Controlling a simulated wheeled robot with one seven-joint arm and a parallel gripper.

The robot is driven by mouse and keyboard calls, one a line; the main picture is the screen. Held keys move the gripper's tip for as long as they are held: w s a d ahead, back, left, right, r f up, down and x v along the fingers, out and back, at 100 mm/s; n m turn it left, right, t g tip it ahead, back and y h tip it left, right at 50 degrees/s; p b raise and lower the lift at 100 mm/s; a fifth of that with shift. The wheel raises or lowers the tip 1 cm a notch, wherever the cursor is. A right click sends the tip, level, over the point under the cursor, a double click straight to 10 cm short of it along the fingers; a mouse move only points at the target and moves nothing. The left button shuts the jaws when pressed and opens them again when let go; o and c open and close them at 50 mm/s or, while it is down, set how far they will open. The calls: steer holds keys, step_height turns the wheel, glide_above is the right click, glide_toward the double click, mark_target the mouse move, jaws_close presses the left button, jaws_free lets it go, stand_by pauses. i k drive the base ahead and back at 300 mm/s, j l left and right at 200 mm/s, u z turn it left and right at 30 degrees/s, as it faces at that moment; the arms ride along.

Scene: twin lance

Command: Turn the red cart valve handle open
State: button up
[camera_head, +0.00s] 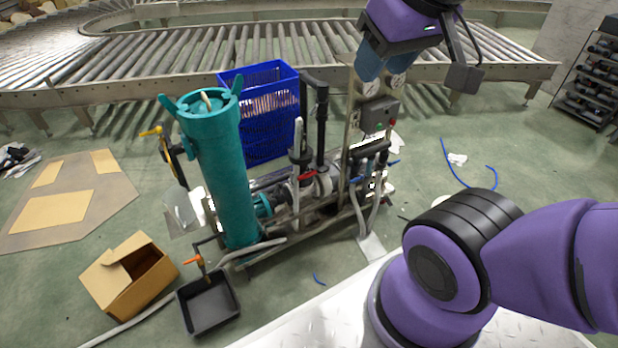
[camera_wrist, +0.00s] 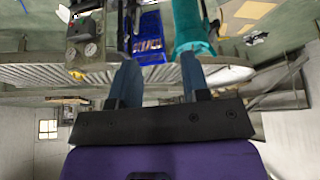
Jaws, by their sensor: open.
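The cart (camera_head: 290,205) carries a tall teal cylinder (camera_head: 222,175), pipes and a gauge post. A small red valve handle (camera_head: 306,176) lies across the piping between the cylinder and the post, low on the cart. My gripper (camera_head: 383,72) is up in front of the top of the post, above and right of the red handle in the head view. Its two blue fingers are apart with nothing between them. In the wrist view my gripper (camera_wrist: 159,70) shows the fingers spread; the picture looks upside down. I cannot make out the red handle there.
A blue crate (camera_head: 262,110) stands behind the cart, before a roller conveyor (camera_head: 180,55). An orange-handled tap (camera_head: 200,262) sits above a black tray (camera_head: 209,303). A cardboard box (camera_head: 128,275) is at lower left. A control box (camera_head: 379,115) is on the post. Floor right of the cart is mostly clear.

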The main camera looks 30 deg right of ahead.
mark_target(306, 175)
steer(key=l+z, duration=0.25)
steer(key=l, duration=0.4)
steer(key=i+l+z, duration=0.1)
steer(key=l+z, duration=0.2)
steer(key=l, duration=0.35)
